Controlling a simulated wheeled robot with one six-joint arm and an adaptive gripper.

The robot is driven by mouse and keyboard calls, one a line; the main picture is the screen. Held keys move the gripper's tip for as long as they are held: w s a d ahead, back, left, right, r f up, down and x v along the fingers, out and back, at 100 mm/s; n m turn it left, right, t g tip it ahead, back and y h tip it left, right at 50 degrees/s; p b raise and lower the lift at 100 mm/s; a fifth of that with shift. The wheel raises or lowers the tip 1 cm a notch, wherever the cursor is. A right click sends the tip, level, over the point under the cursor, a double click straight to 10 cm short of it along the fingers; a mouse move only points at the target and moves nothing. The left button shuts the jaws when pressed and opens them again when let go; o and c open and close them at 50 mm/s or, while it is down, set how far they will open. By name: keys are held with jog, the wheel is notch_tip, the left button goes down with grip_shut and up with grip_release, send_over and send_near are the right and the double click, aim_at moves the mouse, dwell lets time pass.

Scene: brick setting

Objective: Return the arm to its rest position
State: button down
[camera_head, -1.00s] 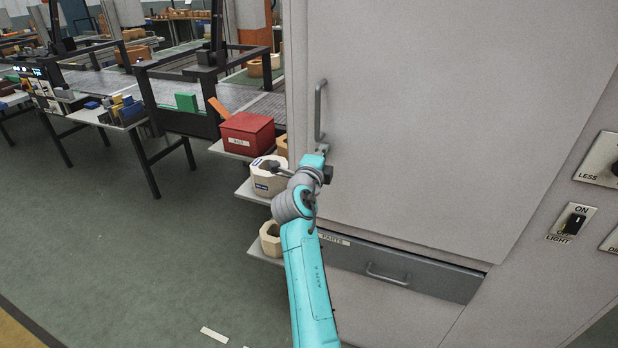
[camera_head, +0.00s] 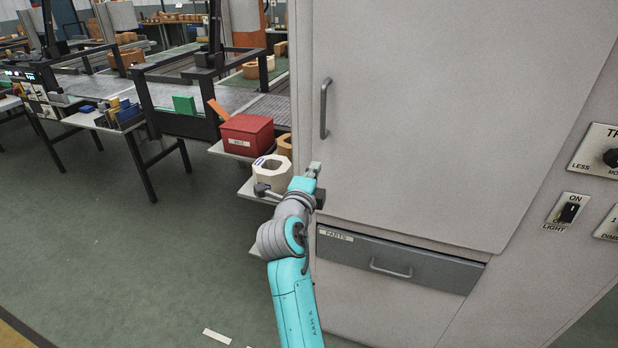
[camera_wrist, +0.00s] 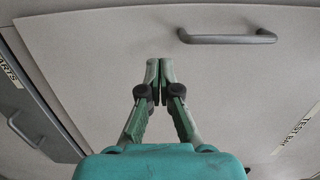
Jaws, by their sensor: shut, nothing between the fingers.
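My teal arm (camera_head: 292,290) reaches up from the bottom of the head view, along the left edge of a grey cabinet. My gripper (camera_head: 313,168) is at its end, below and left of the cabinet door's handle (camera_head: 325,108) and apart from it. In the wrist view my gripper (camera_wrist: 159,64) is shut, with its fingertips together and nothing between them. The door handle (camera_wrist: 228,38) shows there to the upper right, clear of the fingers. The cabinet door (camera_wrist: 90,50) looks closed.
A grey drawer (camera_head: 420,265) labelled PARTS is below the door. Left of the arm, shelves hold a red box (camera_head: 247,135) and a white octagonal container (camera_head: 270,172), close to my wrist. A light switch (camera_head: 568,213) is on the right. Open green floor (camera_head: 120,255) lies left.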

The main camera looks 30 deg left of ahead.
jog(key=shift+v, duration=1.5)
jog(key=s+d+f+n+g, duration=0.1)
jog(key=s+d+f+n, duration=0.15)
jog(key=d+f, duration=0.6)
jog(key=s+d+f+n, duration=0.1)
jog(key=d+f+n, duration=0.2)
jog(key=d+f, duration=0.6)
jog(key=s+d+f+n+g, duration=0.1)
jog(key=s+d+f+n, duration=0.1)
jog(key=s+d+f, duration=0.5)
jog(key=s+d+f+n, duration=0.2)
jog(key=s+d+f, duration=0.3)
jog(key=d, duration=0.4)
jog(key=s+d+n+h, duration=0.25)
jog(key=s+d, duration=0.95)
jog(key=s, duration=0.6)
jog(key=s+d+r+n+h, duration=0.1)
jog(key=s+d+r, duration=0.2)
jog(key=s, duration=0.4)
jog(key=s+d+r+n+h, duration=0.1)
jog(key=s+d+r+h, duration=0.1)
jog(key=s+r, duration=0.3)
jog(key=s+d, duration=0.1)
jog(key=s, duration=0.1)
jog(key=shift+s+r, duration=0.15)
jog(key=shift+s, duration=0.2)
jog(key=shift+s+d, duration=0.1)
jog(key=shift+d, duration=0.05)
